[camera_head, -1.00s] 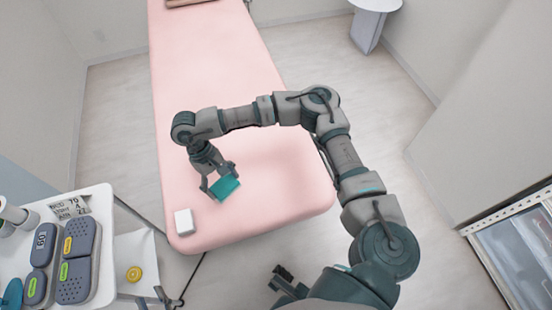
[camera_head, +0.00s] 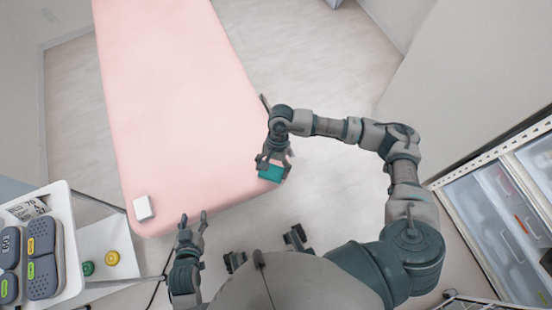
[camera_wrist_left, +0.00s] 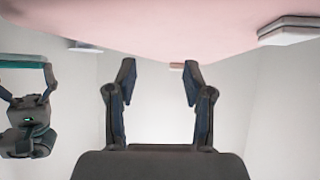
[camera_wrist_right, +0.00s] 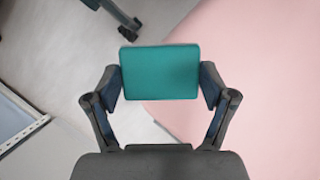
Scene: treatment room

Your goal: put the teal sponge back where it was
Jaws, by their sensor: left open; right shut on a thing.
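The teal sponge (camera_head: 270,172) is held by my right gripper (camera_head: 272,164) near the right edge of the pink treatment bed (camera_head: 185,110). In the right wrist view the sponge (camera_wrist_right: 160,72) sits between both fingers of my right gripper (camera_wrist_right: 160,85), with the floor and part of the bed beyond it. My left gripper (camera_head: 194,218) is open and empty near the front end of the bed. The left wrist view shows its two fingers (camera_wrist_left: 158,85) apart with nothing between them. The sponge (camera_wrist_left: 25,62) also shows at the left there, in the right gripper.
A white block (camera_head: 144,208) lies on the bed's front left corner. A white cart (camera_head: 70,205) with grey devices (camera_head: 42,262) stands at the left. A green round thing (camera_head: 88,268) and a yellow one (camera_head: 112,258) lie beside it. A drawer cabinet (camera_head: 490,205) stands at the right.

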